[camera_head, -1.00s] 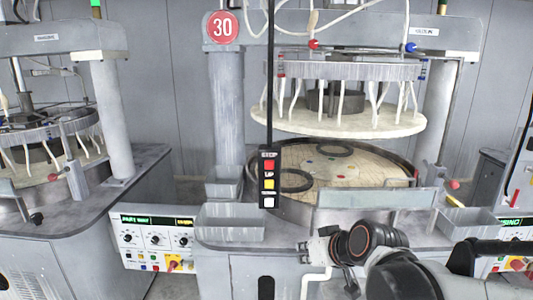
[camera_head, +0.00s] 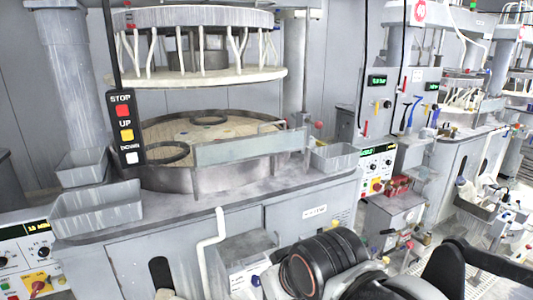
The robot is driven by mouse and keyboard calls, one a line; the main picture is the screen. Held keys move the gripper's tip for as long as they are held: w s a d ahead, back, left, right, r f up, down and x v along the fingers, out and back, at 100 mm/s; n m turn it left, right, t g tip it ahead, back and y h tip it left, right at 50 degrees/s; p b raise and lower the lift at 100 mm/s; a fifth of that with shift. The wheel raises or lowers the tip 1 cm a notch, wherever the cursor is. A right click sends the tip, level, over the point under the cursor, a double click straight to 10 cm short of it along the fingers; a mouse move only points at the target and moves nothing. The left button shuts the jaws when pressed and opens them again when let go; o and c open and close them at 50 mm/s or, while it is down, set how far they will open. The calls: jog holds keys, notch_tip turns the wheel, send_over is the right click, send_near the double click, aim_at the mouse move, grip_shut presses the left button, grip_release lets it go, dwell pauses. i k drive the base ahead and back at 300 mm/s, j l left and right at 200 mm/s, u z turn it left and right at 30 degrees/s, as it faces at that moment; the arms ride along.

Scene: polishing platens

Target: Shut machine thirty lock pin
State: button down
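Machine thirty's polishing platen (camera_head: 215,180) fills the left and middle of the head view, with a round plate inside its rim and the upper plate (camera_head: 200,76) raised above it. A small red-knobbed pin (camera_head: 319,125) stands at the platen's right side, beyond the pale front guard (camera_head: 250,146); it may be the lock pin. Its shaft is small, so I cannot tell whether it is open or shut. My arm's dark wrist shows at the bottom middle, in front of the machine and well below the pin. My gripper's fingers do not show.
A hanging button box (camera_head: 126,130) marked STOP, UP and DOWN is at left. Grey trays flank the platen, one at right (camera_head: 335,158). A white pipe (camera_head: 211,245) runs down the machine front. More machines and control panels (camera_head: 375,165) stand to the right.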

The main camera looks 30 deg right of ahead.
aim_at(318, 124)
jog(key=z, duration=1.05)
